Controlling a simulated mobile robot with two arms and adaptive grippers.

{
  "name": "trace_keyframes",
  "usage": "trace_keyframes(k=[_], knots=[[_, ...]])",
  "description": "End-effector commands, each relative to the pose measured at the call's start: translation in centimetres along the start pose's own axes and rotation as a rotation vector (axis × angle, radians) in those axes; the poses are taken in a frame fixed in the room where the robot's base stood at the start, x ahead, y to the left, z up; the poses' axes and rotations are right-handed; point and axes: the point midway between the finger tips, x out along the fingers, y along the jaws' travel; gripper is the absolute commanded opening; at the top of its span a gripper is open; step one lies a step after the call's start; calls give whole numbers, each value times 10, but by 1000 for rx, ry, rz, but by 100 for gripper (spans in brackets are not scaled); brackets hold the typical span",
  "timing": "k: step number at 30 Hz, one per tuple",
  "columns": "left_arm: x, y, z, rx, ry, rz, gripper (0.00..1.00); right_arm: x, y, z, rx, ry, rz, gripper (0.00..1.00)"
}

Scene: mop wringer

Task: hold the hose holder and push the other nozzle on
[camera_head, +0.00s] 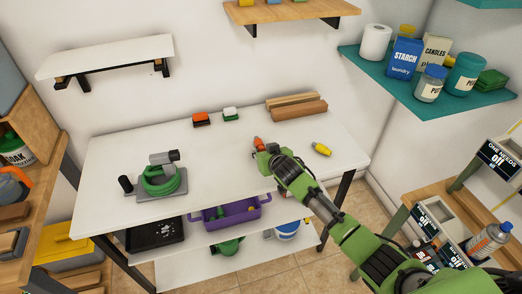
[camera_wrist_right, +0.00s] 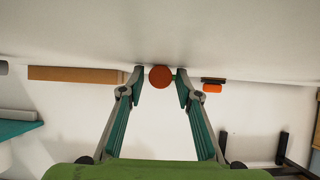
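The hose holder (camera_head: 163,192), a grey base with a coiled green hose and a grey fitting on top, stands on the left half of the white table. An orange nozzle (camera_head: 258,142) is at my right gripper (camera_head: 264,153). In the right wrist view the nozzle's round orange end (camera_wrist_right: 160,77) sits between the fingertips (camera_wrist_right: 160,83), with small gaps visible at its sides, so the gripper looks open around it. A yellow nozzle (camera_head: 322,149) lies to the right of the gripper. My left gripper is not in view.
A black cylinder (camera_head: 126,184) stands left of the hose holder. Orange (camera_head: 201,119) and green-white (camera_head: 231,113) brushes and wooden blocks (camera_head: 298,108) line the table's back. The table (camera_head: 220,165) is clear between holder and gripper. A purple crate (camera_head: 230,214) is on the shelf below.

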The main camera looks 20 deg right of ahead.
Motion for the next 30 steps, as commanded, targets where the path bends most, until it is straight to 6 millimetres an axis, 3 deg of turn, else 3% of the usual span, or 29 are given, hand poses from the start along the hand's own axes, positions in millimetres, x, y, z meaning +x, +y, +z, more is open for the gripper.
trace_keyframes(k=[4,8,17,30], knots=[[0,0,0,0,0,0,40,0,0,0,0,0,0,31],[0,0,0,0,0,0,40,0,0,0,0,0,0,0],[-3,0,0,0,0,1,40,-2,0,-3,0,1,0,0],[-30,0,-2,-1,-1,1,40,-15,0,-26,0,1,0,0]])
